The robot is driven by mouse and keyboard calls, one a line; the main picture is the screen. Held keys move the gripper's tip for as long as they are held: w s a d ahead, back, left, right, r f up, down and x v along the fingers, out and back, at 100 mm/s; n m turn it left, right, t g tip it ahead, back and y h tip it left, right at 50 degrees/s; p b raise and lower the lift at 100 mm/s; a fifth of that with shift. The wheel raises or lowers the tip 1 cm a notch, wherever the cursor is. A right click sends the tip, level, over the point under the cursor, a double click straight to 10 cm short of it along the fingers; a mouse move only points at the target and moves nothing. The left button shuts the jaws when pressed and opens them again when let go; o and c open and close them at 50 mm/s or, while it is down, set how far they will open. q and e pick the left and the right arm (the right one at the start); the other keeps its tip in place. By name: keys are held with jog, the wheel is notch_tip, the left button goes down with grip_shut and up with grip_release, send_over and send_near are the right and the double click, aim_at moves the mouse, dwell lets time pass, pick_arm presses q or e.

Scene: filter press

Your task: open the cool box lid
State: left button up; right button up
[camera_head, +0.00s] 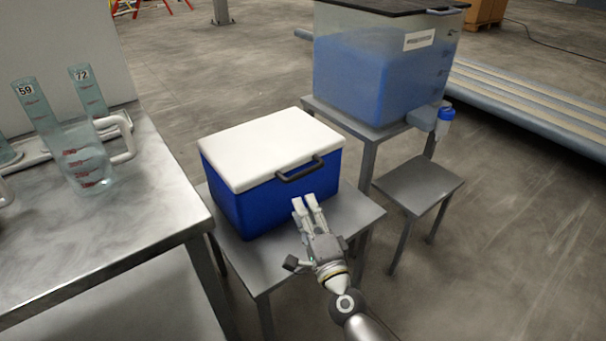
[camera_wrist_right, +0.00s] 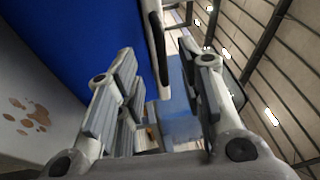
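The cool box (camera_head: 285,201) has a blue body and a white lid (camera_head: 270,148), which is shut flat on top. A dark handle (camera_head: 300,169) sits on the lid's front edge. My right gripper (camera_head: 308,201) is in front of the box, below the handle, with its fingers pointing toward the blue front wall. In the right wrist view the two fingers of the gripper (camera_wrist_right: 165,85) are apart with nothing between them. The blue body (camera_wrist_right: 70,40) fills the upper left there, and the dark handle (camera_wrist_right: 157,45) shows beyond the fingertips. My left gripper is not in view.
The box stands on a small metal table (camera_head: 262,262). A steel bench (camera_head: 130,210) with a jug (camera_head: 85,160) and cylinders (camera_head: 38,105) is at the left. A large blue tank (camera_head: 365,75) on a stand is behind right, with a low metal stool (camera_head: 418,185) beside it.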

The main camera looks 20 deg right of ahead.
aim_at(303, 171)
jog(key=w+d+m, duration=0.1)
jog(key=w, duration=0.3)
jog(key=w+r+h, duration=0.1)
jog(key=w, duration=0.2)
jog(key=w+d+m+h, duration=0.1)
jog(key=w, duration=0.3)
jog(key=shift+w+d+r+m+b, duration=0.3)
grip_shut()
